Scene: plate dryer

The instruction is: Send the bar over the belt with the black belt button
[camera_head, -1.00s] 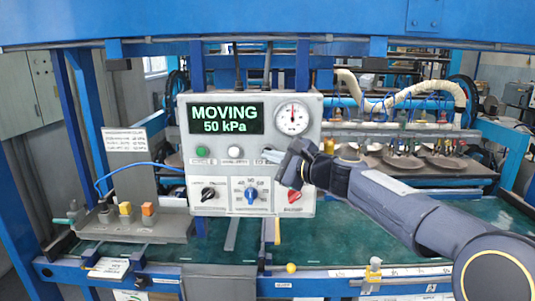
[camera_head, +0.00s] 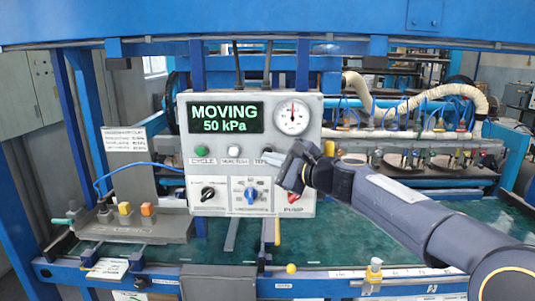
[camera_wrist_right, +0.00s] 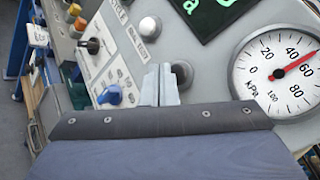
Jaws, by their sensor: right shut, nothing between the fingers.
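My right gripper (camera_head: 287,168) is shut and empty in front of the right part of the grey control panel (camera_head: 228,145). In the right wrist view its closed fingertips (camera_wrist_right: 161,84) are close to a round dark grey button (camera_wrist_right: 182,70); I cannot tell whether they touch it. I cannot make out which button is the black belt button. The bar (camera_head: 405,135), with white hoses and several coloured fittings, is behind the panel on the right, above the plates. The display (camera_head: 225,113) reads "MOVING 50 kPa". My left gripper is not in view.
The panel has a green button (camera_head: 202,151), a white button (camera_head: 234,150), a black knob (camera_head: 208,194), a blue knob (camera_head: 251,194) and a pressure gauge (camera_head: 292,117). A grey box (camera_head: 140,229) with yellow and orange buttons stands at left. The green belt (camera_head: 340,240) is clear in front.

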